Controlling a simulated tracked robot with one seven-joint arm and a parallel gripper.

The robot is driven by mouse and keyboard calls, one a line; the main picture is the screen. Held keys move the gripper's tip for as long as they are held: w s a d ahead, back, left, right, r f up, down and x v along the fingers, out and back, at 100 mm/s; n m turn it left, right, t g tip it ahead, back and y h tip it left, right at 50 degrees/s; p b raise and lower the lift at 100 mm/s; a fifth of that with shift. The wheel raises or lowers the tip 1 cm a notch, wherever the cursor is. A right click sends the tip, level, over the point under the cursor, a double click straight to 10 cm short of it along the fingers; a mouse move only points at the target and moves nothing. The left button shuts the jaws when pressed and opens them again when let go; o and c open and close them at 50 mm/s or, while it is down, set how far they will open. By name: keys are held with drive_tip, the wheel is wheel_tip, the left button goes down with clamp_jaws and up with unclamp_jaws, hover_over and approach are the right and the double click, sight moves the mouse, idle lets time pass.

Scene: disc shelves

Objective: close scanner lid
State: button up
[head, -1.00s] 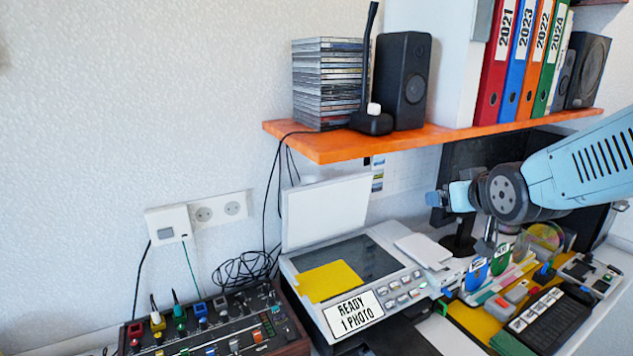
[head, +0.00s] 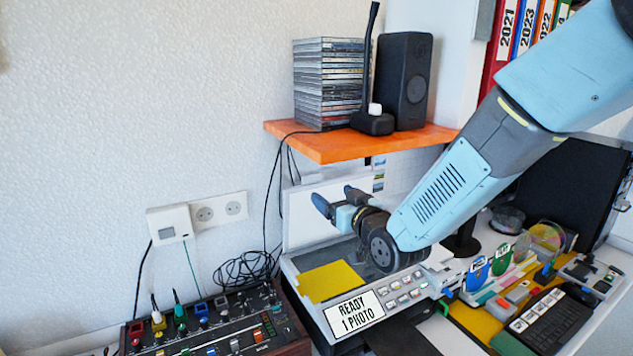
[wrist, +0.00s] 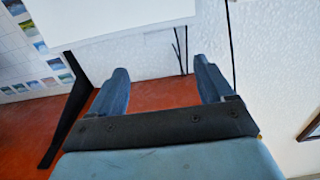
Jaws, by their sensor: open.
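The scanner (head: 387,286) sits on the desk with a yellow sheet (head: 332,281) on its glass and a "READY 1 PHOTO" label on its front. Its white lid (head: 298,222) stands raised, nearly upright, at the back of the scanner. My gripper (head: 334,198) is open and empty in front of the lid, above the glass, and hides part of both. I cannot tell whether it touches the lid. In the wrist view both fingers (wrist: 162,80) are spread with nothing between them. A white panel fills the top there; I cannot tell if it is the lid.
An orange shelf (head: 340,146) with a disc stack (head: 328,85) and a speaker (head: 403,80) overhangs the lid's back. A mixer panel (head: 215,328) stands left of the scanner. A keyboard (head: 553,322) and small holders crowd the right. Cables hang behind.

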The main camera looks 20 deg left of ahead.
sight(311, 178)
drive_tip(key=x, duration=1.1)
drive_tip(key=shift+w, duration=0.25)
